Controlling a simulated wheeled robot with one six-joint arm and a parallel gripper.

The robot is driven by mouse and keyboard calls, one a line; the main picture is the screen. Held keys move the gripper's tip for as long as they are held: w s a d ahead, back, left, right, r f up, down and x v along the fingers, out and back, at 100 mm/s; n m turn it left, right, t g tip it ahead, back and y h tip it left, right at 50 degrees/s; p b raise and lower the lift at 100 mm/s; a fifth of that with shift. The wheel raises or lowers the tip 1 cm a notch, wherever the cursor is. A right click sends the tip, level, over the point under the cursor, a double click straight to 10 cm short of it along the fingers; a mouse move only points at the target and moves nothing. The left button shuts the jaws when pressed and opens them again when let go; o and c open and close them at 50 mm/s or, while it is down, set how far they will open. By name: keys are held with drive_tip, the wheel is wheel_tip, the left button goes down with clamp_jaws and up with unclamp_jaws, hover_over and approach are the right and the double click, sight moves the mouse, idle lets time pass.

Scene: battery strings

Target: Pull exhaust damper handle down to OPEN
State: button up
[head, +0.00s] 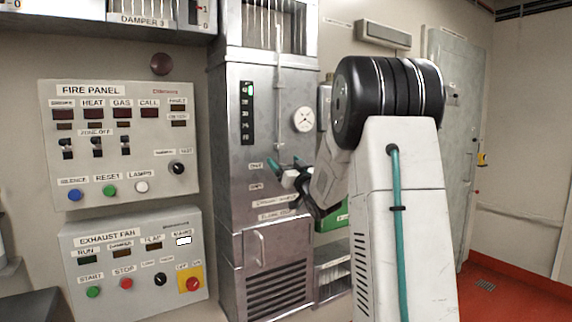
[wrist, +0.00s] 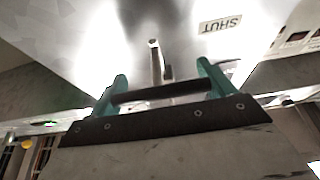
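The exhaust damper handle (wrist: 158,62) is a short metal lever with a pale end, on the pale cabinet face in the wrist view. A SHUT label (wrist: 220,25) appears upside down beside it. My gripper (wrist: 162,78) has its teal fingers apart, with the lever showing between them; I cannot tell whether either finger touches it. In the head view my gripper (head: 287,164) is at the front of the metal cabinet (head: 230,170), beside small labels. The handle is not clear there, being small and partly behind the gripper.
A round gauge (head: 303,119) and a vertical rod (head: 279,85) are on the cabinet above my gripper. The fire panel (head: 150,95) and exhaust fan panel (head: 140,285) are on the wall at left. A louvred vent (head: 277,290) is below. Red floor (head: 515,295) is clear at right.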

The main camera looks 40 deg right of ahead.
drive_tip(key=c, duration=0.7)
wheel_tip(320, 180, down, 8)
drive_tip(key=shift+r, duration=0.15)
drive_tip(key=o, duration=1.3)
drive_tip(key=v, duration=0.7)
drive_tip(key=shift+s+a, duration=0.1)
drive_tip(key=shift+s, duration=0.3)
